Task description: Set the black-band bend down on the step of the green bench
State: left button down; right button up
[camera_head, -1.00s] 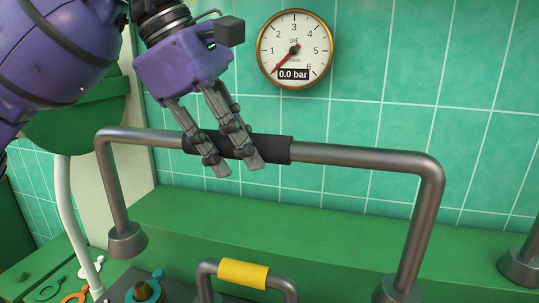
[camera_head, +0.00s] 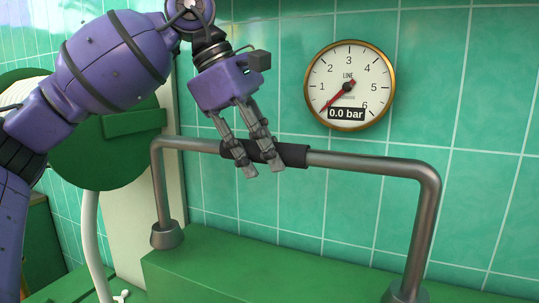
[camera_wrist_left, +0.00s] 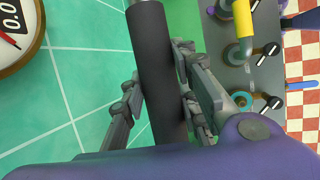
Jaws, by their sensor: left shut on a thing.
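The black-band bend is a grey steel U-shaped pipe (camera_head: 370,163) with a flared foot at each end. Its black band (camera_head: 294,155) is in the middle of the top bar. My left gripper (camera_head: 263,169) is shut on the band from above. The left wrist view shows the band (camera_wrist_left: 152,55) between the fingers. The left foot (camera_head: 166,236) shows in front of the step's back left part. The right foot (camera_head: 403,292) is cut by the lower edge. I cannot tell whether the feet touch the step (camera_head: 230,272) of the green bench. My right gripper is out of view.
A round gauge (camera_head: 350,60) reading 0.0 bar hangs on the green tiled wall (camera_head: 470,110) behind the bend. In the left wrist view, a yellow-banded pipe (camera_wrist_left: 243,18) stands on a grey plate. A white pipe (camera_head: 92,245) is at the left.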

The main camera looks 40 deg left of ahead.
pick_arm(q)
jog(key=shift+f, duration=0.15)
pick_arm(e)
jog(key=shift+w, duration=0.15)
pick_arm(q)
jog(key=shift+f, duration=0.1)
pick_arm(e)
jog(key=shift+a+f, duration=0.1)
pick_arm(q)
jog(key=shift+f, duration=0.1)
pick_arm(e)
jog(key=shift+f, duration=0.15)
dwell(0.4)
pick_arm(q)
jog(key=shift+f+b, duration=1)
jog(key=shift+b, duration=0.2)
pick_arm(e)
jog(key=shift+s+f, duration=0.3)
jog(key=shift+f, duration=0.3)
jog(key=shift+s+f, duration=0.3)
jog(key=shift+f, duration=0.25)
pick_arm(q)
jog(key=shift+f+b, duration=0.5)
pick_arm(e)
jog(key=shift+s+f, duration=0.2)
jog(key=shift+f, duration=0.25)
